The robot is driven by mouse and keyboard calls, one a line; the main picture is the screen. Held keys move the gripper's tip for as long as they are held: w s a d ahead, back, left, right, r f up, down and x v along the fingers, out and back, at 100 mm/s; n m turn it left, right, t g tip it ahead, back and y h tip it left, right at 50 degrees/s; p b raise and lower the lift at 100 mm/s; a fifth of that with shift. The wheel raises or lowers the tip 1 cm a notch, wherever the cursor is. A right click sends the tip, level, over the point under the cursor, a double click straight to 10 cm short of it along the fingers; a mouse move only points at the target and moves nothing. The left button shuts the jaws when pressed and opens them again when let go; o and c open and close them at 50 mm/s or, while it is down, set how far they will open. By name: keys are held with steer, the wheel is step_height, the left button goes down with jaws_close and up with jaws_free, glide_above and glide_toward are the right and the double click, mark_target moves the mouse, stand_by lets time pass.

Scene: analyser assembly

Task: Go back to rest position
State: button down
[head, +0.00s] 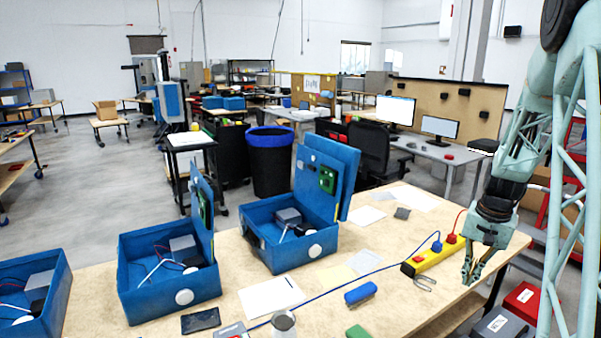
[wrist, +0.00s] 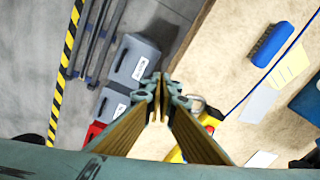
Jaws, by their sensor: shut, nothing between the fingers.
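My gripper (head: 470,272) hangs at the right end of the wooden workbench (head: 330,290), with its fingers pointing down. In the wrist view my gripper (wrist: 161,100) is shut with its fingertips together and nothing between them. It is close to the bench's right edge, beside the yellow power strip (head: 433,257) and a grey U-shaped metal piece (head: 424,284). In the wrist view the metal piece (wrist: 196,103) shows just right of the fingertips. I cannot tell the exact height of the gripper above the bench.
Blue open analyser boxes (head: 168,268) stand along the bench. A blue brush (head: 360,293), papers (head: 270,296), a dark phone-like slab (head: 201,320) and a metal can (head: 283,323) lie nearer. Grey and red toolboxes (head: 498,326) are on the floor at right. A blue cable crosses the bench.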

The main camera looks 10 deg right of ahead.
steer(key=s+a+r+n+t, duration=0.1)
steer(key=s+a+r+n, duration=0.25)
steer(key=a+r, duration=0.95)
steer(key=s+a+r+n, duration=0.2)
steer(key=s+a+r, duration=0.3)
steer(key=a+r, duration=0.8)
steer(key=s+a+r+n+t, duration=0.1)
steer(key=s+a+n, duration=0.1)
steer(key=s+a, duration=0.8)
steer(key=s+a+r+n, duration=0.1)
steer(key=s+a+n, duration=0.2)
steer(key=s+a, duration=0.6)
steer(key=shift+s+a+r+t, duration=0.35)
steer(key=shift+s+a+t, duration=0.05)
steer(key=shift+s, duration=2.4)
